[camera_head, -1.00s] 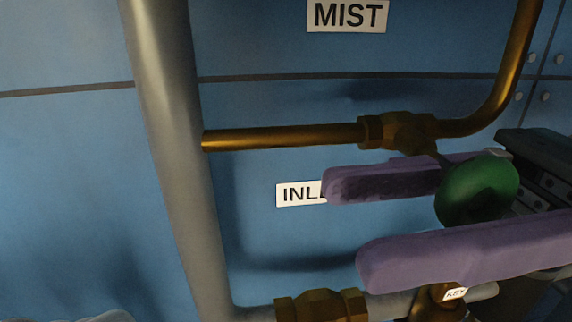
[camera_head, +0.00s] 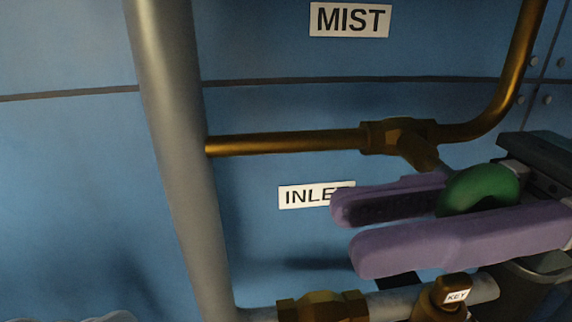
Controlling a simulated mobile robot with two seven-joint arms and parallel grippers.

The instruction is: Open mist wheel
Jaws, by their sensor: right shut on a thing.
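The mist wheel (camera_head: 482,187) is a round green handwheel below the brass valve body (camera_head: 402,137), at the right of the head view. The valve sits on the brass pipe under the white MIST label (camera_head: 349,20). My right gripper (camera_head: 348,230) comes in from the right with two purple padded fingers, one above and one below the wheel. It is shut on the wheel, which sits well back between the fingers near the palm. The lower finger hides the wheel's lower part. My left gripper is not in view.
A thick grey vertical pipe (camera_head: 172,150) stands at left. Below the gripper runs a grey pipe with a brass fitting (camera_head: 322,307) and a brass part tagged KEY (camera_head: 455,297). The INLET label (camera_head: 305,196) is partly covered by the upper finger. Blue panelling lies behind.

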